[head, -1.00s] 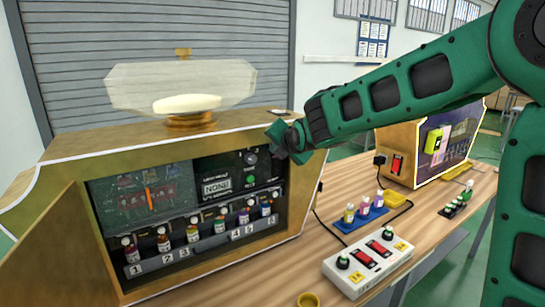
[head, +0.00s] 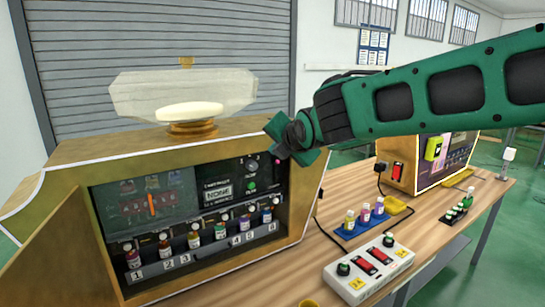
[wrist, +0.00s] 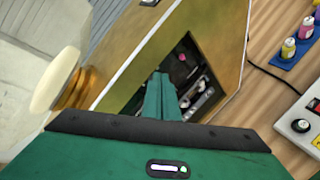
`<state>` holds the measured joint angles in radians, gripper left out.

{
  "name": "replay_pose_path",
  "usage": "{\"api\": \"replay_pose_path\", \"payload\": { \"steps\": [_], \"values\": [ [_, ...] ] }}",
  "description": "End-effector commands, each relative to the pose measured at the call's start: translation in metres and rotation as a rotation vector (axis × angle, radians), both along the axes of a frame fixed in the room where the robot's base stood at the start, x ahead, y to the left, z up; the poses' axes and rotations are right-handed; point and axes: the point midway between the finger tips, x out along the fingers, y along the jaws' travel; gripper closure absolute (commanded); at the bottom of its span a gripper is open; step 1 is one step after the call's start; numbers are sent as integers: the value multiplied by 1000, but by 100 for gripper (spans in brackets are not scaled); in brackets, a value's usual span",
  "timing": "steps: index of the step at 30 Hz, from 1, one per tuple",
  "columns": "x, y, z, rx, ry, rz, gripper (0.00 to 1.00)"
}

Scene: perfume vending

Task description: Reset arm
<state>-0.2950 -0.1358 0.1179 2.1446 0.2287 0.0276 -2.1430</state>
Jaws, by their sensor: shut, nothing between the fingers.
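My green arm reaches in from the right in the head view. My gripper (head: 284,146) is in front of the upper right corner of the perfume vending machine (head: 120,160), near its control panel (head: 225,185). In the wrist view the gripper's fingers (wrist: 160,98) are together and empty, pointing toward the machine's dark opening. A small pink-red button or light (head: 278,161) shows just below the gripper in the head view. I cannot tell whether the gripper touches the machine.
Numbered bottles (head: 193,237) stand in the machine's front. A clear display with a gold base (head: 193,127) sits on top. A white switch box (head: 368,268), a blue bottle rack (head: 362,224) and a second machine (head: 440,160) are on the wooden table to the right.

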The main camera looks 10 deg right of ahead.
Motion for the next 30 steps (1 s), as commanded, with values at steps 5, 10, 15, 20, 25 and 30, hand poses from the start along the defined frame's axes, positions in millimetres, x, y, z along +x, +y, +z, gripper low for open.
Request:
{"api": "replay_pose_path", "payload": {
  "steps": [5,10,15,20,25,30],
  "values": [
    [-9,-19,-4,48,39,-57,100],
    [-36,-89,-37,260,186,-313,100],
    [-91,-169,-80,550,344,-697,100],
    [-157,-227,-117,821,442,-1093,100],
    [-237,-267,-151,1095,490,-1541,100],
    [-317,-284,-178,1332,479,-2004,100]
  ]
}}
